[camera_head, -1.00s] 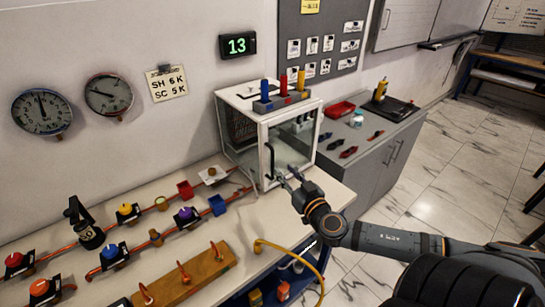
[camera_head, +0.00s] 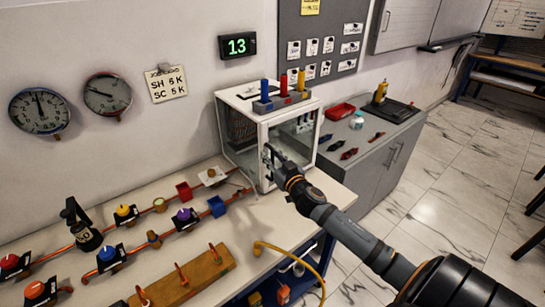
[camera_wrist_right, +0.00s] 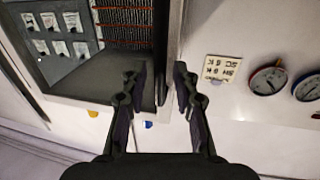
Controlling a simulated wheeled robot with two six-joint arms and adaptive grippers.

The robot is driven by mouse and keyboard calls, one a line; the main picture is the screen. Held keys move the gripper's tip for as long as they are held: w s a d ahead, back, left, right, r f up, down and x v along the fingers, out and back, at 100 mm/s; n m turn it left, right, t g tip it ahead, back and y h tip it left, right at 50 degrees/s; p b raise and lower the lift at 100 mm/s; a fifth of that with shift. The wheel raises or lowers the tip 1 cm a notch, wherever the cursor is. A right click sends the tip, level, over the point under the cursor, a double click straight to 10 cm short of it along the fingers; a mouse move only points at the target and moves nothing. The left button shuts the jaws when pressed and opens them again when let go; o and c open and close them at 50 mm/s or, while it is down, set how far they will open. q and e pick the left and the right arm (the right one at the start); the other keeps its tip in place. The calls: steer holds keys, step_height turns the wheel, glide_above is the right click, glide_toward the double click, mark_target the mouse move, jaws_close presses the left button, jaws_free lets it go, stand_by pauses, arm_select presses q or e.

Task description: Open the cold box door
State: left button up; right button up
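The cold box (camera_head: 235,133) is a white-framed case with clear panes, standing at the right end of the bench against the wall. Its glazed door (camera_head: 290,150) on the front looks shut. My right gripper (camera_head: 268,154) is at the left part of the door front and hides most of the door handle there. In the right wrist view, the dark upright handle (camera_wrist_right: 160,60) shows between the two fingertips of my right gripper (camera_wrist_right: 159,78). The fingers are apart, with gaps beside the handle; touching cannot be made out. My left gripper is not in view.
A rack with blue, red and yellow cylinders (camera_head: 283,101) stands on top of the cold box. Copper pipes with valves and a wooden block (camera_head: 190,277) lie left on the bench. A yellow hose (camera_head: 290,247) hangs over the front edge. A grey cabinet (camera_head: 385,160) stands right.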

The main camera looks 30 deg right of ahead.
steer(key=c, duration=0.4)
jaws_close()
steer(key=shift+f, duration=0.1)
